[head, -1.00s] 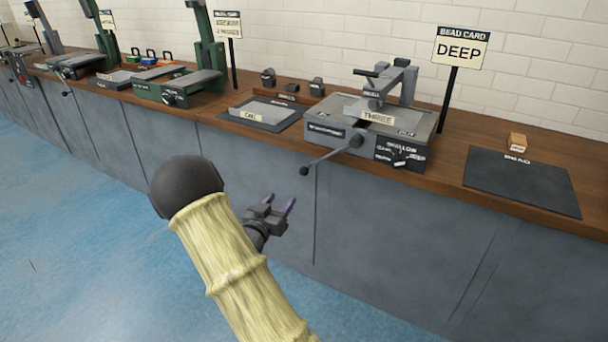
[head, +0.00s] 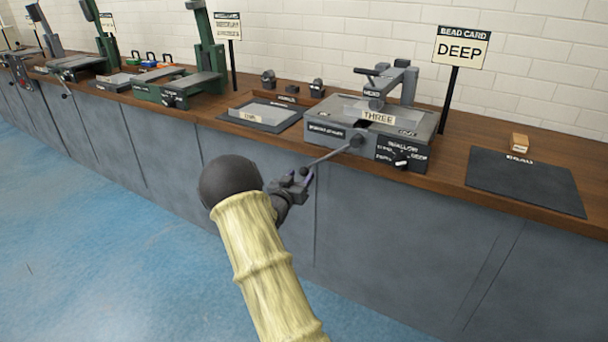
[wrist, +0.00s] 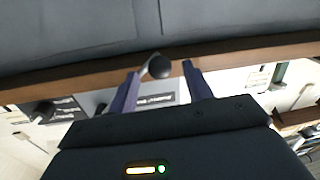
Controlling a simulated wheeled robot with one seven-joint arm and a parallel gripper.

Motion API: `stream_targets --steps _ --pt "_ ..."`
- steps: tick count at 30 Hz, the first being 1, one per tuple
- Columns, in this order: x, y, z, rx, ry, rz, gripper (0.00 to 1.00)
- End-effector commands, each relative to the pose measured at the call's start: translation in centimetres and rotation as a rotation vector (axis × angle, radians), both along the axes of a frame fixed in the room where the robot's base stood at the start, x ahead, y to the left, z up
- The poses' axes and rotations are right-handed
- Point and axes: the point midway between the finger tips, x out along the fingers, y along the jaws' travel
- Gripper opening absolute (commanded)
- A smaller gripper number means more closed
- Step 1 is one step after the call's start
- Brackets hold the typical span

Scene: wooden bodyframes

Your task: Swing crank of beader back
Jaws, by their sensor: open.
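My gripper (head: 301,180) is at that knob, in front of the counter edge. In the wrist view the open fingers (wrist: 160,88) stand apart, with the crank's knob (wrist: 158,67) between or just beyond their tips. I cannot tell whether a finger touches it.
A sign reading DEEP (head: 462,48) stands behind the beader. A dark mat (head: 525,182) lies to its right with a small wooden block (head: 519,142) behind. A grey tray (head: 262,113) and green machine (head: 180,88) stand left. The floor (head: 90,240) in front is clear.

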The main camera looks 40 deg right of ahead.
Motion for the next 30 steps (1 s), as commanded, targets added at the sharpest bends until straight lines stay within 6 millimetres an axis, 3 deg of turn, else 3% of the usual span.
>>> stream_targets --steps 6,17,18,25,30 --pt "1.4 -2.8 -0.1 -0.001 -0.001 -0.002 0.50" --pt "1.9 -3.4 0.0 0.000 0.001 0.000 0.50" --pt "1.8 -3.4 0.0 0.000 0.001 0.000 0.48" --pt "1.8 -3.4 0.0 0.000 0.000 0.000 0.03" --pt "1.8 -3.4 0.0 0.000 0.001 0.000 0.00"
